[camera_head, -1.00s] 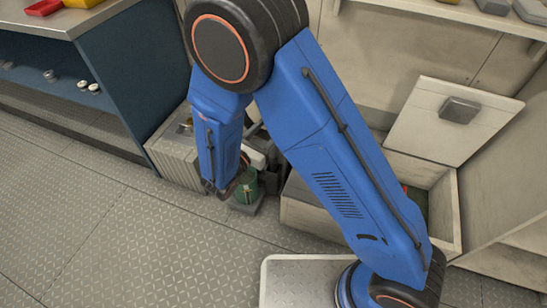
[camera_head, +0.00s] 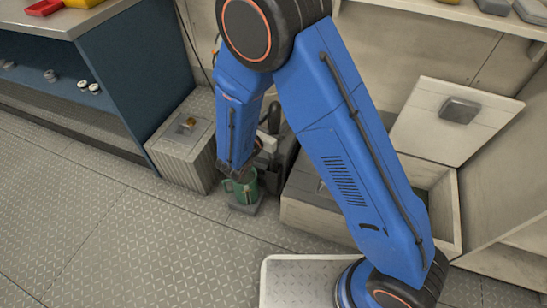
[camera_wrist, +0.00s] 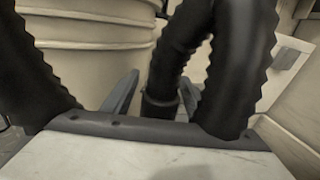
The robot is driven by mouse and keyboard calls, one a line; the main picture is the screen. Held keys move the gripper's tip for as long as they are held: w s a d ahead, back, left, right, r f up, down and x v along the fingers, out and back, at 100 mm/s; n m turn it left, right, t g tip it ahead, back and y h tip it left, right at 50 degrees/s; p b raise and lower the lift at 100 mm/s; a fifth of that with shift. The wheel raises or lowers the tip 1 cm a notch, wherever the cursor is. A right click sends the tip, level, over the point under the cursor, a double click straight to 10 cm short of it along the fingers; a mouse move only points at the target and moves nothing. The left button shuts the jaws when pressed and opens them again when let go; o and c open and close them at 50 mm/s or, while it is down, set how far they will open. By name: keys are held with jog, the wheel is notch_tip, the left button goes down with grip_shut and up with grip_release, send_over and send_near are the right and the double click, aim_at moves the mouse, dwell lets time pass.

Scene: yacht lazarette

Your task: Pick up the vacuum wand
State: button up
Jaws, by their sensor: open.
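In the wrist view my gripper (camera_wrist: 155,92) is open, its two grey fingers reaching forward and apart. A dark upright tube (camera_wrist: 160,104), which looks like part of the vacuum wand, shows between and beyond the fingers; I cannot tell how far off it is. Thick black ribbed hoses cross the wrist view at left and right and hide much behind them. In the head view the pale gripper body (camera_head: 267,144) is low beside a dark upright object (camera_head: 284,150) near the back wall. The fingertips and most of the wand are hidden there.
A blue cabinet (camera_head: 135,75) stands at left. The plated floor (camera_head: 130,225) is clear in front.

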jog(key=c, duration=1.2)
jog(key=shift+o, duration=0.2)
notch_tip(320, 180, up, 28)
